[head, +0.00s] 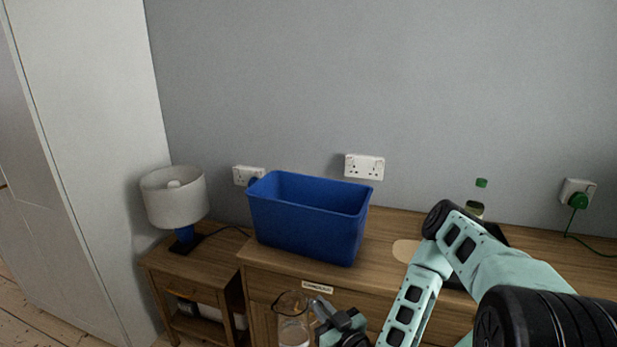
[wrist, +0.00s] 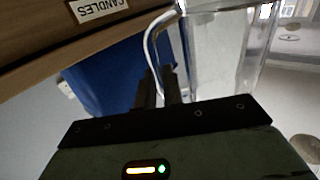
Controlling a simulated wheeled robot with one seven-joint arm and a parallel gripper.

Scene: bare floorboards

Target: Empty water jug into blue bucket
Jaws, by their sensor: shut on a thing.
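The blue bucket (head: 305,223), a rectangular open-topped tub, stands on the wooden dresser top; its inside bottom is hidden. It also shows in the wrist view (wrist: 103,77). The clear glass water jug (head: 292,322) is in front of the dresser, lower than the bucket and cut off by the bottom edge of the head view. In the wrist view the jug (wrist: 222,50) is at upper right with its handle between my fingers. My gripper (wrist: 165,88) is shut on the jug's handle. The water level is hard to make out.
The dresser top (head: 395,225) carries a bottle (head: 476,208), partly hidden behind my arm. A lamp (head: 174,198) stands on a lower bedside table (head: 165,268) at left. A "CANDLES" label (head: 317,287) marks the drawer front. Wall sockets (head: 364,167) are behind the bucket.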

